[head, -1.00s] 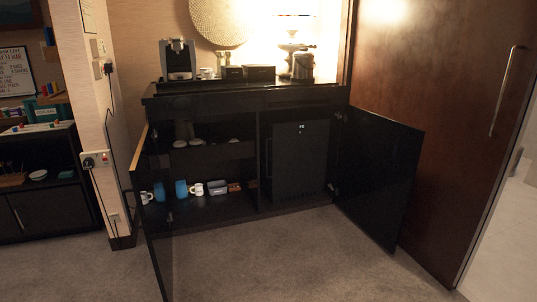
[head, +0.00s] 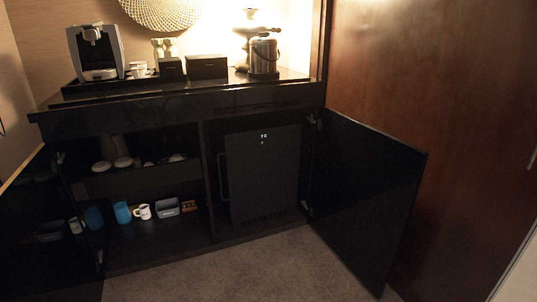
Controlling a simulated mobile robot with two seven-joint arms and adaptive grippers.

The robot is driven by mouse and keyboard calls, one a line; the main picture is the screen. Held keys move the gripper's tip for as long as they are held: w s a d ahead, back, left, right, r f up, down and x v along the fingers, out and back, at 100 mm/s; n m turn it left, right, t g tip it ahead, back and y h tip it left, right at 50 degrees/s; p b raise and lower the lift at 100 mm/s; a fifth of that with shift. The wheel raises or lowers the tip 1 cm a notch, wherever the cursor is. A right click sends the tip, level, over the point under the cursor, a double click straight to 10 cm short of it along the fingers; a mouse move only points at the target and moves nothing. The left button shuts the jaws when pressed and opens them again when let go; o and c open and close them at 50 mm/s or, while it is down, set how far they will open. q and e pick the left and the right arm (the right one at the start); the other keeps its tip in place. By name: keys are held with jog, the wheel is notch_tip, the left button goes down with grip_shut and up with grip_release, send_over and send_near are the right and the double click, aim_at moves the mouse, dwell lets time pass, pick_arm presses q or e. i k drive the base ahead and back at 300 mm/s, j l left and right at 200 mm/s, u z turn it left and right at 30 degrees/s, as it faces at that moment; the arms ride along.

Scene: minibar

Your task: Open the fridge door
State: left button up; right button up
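The fridge (head: 264,178) is a dark grey box with a flat front door, set in the right compartment of the black cabinet. Its door looks shut, with a small light mark near the top. A thin lighter bar (head: 223,178) shows along the fridge's left side; I cannot tell if it is a handle. The cabinet's right door (head: 365,195) stands open and swung out to the right. The cabinet's left door (head: 45,225) also stands open at the left. Neither of my grippers is in view.
Blue mugs (head: 122,212), a white mug (head: 143,211) and a grey container (head: 167,208) sit in the left compartment. A coffee machine (head: 97,52), black boxes (head: 207,67) and an ice bucket (head: 264,58) stand on top. Carpet (head: 250,270) in front is clear.

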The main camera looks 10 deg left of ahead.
aim_at(262, 163)
jog(key=i+u, duration=0.25)
jog(key=i, duration=0.25)
jog(key=i+l+u, duration=0.2)
jog(key=i, duration=0.25)
jog(key=i+l+u, duration=0.25)
jog(key=i, duration=0.25)
